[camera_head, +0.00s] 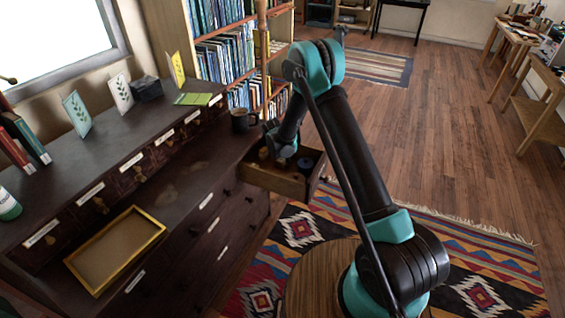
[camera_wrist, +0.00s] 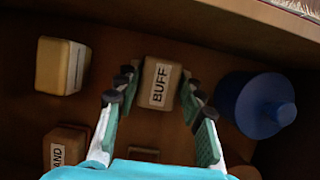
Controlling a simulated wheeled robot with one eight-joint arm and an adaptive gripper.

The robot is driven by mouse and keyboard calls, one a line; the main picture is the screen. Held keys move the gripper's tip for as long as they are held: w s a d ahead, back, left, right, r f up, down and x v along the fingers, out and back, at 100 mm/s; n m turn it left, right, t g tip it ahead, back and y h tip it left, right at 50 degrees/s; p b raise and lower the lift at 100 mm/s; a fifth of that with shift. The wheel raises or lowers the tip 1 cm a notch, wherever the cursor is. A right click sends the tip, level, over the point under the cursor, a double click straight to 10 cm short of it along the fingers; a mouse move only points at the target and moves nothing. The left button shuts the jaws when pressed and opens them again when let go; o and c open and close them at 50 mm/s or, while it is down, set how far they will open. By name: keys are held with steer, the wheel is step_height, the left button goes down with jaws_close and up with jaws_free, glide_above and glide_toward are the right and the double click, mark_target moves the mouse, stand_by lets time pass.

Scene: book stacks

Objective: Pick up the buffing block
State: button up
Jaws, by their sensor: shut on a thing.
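The buffing block (camera_wrist: 160,84) is a small tan block with a white "BUFF" label, in the open drawer in the wrist view. My gripper (camera_wrist: 155,92) has one finger on each side of it and is shut on it. Whether the block touches the drawer floor I cannot tell. In the head view my arm's end reaches down into the open drawer (camera_head: 292,183) of the dark cabinet, and the fingers and block are not clear there.
In the drawer, a pale block (camera_wrist: 62,66) and a block labelled "AND" in its visible part (camera_wrist: 66,147) lie left, and a blue round container (camera_wrist: 258,103) lies right. A mug (camera_head: 241,120) and a yellow-rimmed tray (camera_head: 118,250) are on the cabinet.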

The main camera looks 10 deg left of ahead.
mark_target(282, 158)
steer(key=shift+r, duration=0.1)
step_height(282, 158, up, 20)
stand_by(0.5)
